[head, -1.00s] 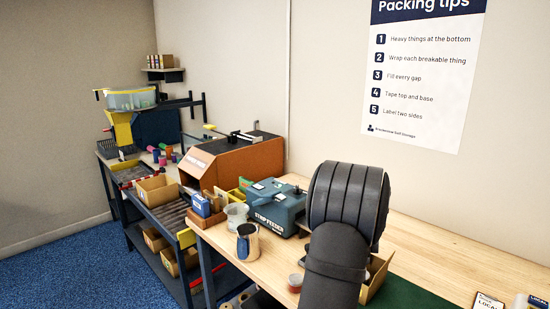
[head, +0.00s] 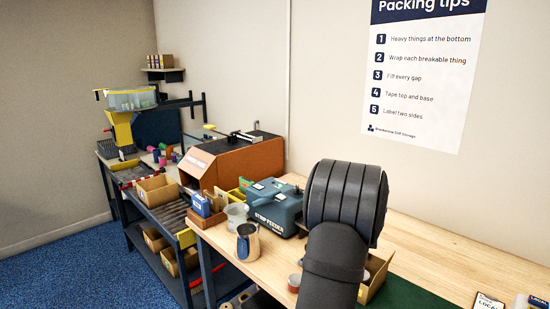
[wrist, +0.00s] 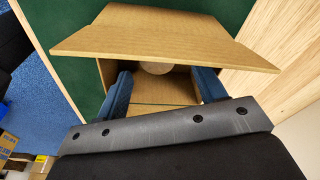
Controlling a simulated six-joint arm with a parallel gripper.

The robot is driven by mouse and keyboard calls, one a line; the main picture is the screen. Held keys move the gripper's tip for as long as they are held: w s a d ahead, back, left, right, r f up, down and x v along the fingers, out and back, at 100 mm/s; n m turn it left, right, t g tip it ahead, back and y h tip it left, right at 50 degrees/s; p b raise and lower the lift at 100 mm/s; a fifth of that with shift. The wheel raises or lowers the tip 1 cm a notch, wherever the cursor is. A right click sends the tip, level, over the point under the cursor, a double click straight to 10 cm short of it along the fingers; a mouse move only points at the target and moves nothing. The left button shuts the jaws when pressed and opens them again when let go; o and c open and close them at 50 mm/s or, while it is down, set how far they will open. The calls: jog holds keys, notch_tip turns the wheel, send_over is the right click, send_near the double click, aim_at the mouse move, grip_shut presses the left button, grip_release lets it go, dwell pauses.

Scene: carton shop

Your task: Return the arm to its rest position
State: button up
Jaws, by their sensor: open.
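My arm fills the lower right of the head view, and its end is hidden there. In the wrist view my gripper (wrist: 165,90) is open, its two blue fingers apart with nothing held between them. Beyond the fingers is an open cardboard carton (wrist: 165,40) on a green mat (wrist: 70,30). A round pale thing (wrist: 156,67) shows inside the carton, partly hidden by a flap. In the head view a part of the carton (head: 376,284) shows just right of my arm.
A metal jug (head: 248,243), a grey cup (head: 236,215) and a blue-grey strip feeder (head: 274,207) stand left of my arm on the wooden bench (head: 440,258). A small round tub (head: 294,282) is close by the arm. Cards lie at the right front.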

notch_tip(320, 180, up, 7)
jog(key=a, duration=0.1)
jog(key=f, duration=0.3)
jog(key=d+f, duration=0.1)
jog(key=f, duration=0.7)
jog(key=shift+s+d+f, duration=0.15)
jog(key=shift+d, duration=0.2)
notch_tip(320, 180, up, 10)
jog(key=w+a+r+n, duration=0.3)
jog(key=w+a+n, duration=0.1)
jog(key=w, duration=0.2)
jog(key=s+a+f+n, duration=0.1)
jog(key=a+f+n, duration=0.2)
jog(key=a+n, duration=0.2)
jog(key=s+a+f+n+t, duration=0.1)
jog(key=a+f+n, duration=0.2)
jog(key=a, duration=0.6)
jog(key=s+a+f+n+t+y, duration=0.1)
jog(key=a+f+n, duration=0.2)
jog(key=a+n, duration=0.3)
jog(key=shift+s+a+n, duration=0.15)
jog(key=shift+a+n, duration=0.15)
jog(key=shift+a, duration=0.75)
jog(key=shift+s+a+f, duration=0.1)
jog(key=shift+s+a, duration=0.05)
jog(key=shift+s+d+r+m, duration=0.1)
jog(key=shift+d+r+m, duration=0.35)
jog(key=shift+d+m, duration=0.4)
jog(key=shift+a, duration=0.1)
